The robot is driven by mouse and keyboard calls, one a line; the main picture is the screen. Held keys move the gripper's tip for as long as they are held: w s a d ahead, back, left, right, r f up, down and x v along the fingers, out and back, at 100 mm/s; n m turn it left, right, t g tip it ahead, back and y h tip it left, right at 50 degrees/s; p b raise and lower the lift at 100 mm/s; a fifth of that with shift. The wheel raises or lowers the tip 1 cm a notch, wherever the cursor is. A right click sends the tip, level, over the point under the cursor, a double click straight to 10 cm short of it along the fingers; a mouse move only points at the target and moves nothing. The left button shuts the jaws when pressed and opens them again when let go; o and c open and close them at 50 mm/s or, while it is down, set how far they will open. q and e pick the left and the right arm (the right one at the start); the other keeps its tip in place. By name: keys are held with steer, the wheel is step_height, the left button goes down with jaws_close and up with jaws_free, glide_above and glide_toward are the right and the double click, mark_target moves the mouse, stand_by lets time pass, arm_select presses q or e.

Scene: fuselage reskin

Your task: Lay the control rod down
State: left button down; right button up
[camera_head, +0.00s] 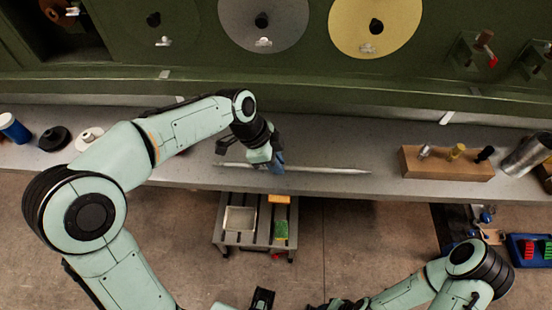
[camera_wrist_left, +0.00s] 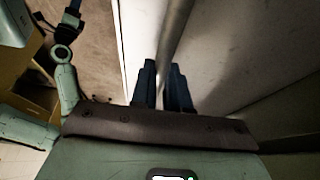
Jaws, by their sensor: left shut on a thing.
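The control rod (camera_head: 325,170) is a long thin pale metal bar, running nearly level along the front part of the grey shelf. My left gripper (camera_head: 276,164) is shut on the rod left of its middle. In the left wrist view the rod (camera_wrist_left: 174,35) runs between the two dark fingers (camera_wrist_left: 164,88). The rod is at or just above the shelf surface; I cannot tell if it touches. My right arm comes in at the lower right of the head view. A dark end piece (camera_head: 262,299) at the bottom edge looks like my right gripper, but its jaws are unclear.
A wooden block (camera_head: 445,164) with several upright tools and a metal cylinder (camera_head: 526,155) stand at the shelf's right. A blue can (camera_head: 13,128) and a black spool (camera_head: 54,138) are at its left. A low cart (camera_head: 232,238) stands below. A green panel with discs rises behind.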

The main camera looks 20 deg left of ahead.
arm_select(q)
steer(key=shift+f, duration=0.25)
steer(key=c, duration=1)
jaws_free()
steer(key=shift+c, duration=0.2)
steer(key=shift+r, duration=0.1)
steer(key=p+v, duration=0.1)
steer(key=v, duration=1.2)
steer(key=shift+r, duration=0.15)
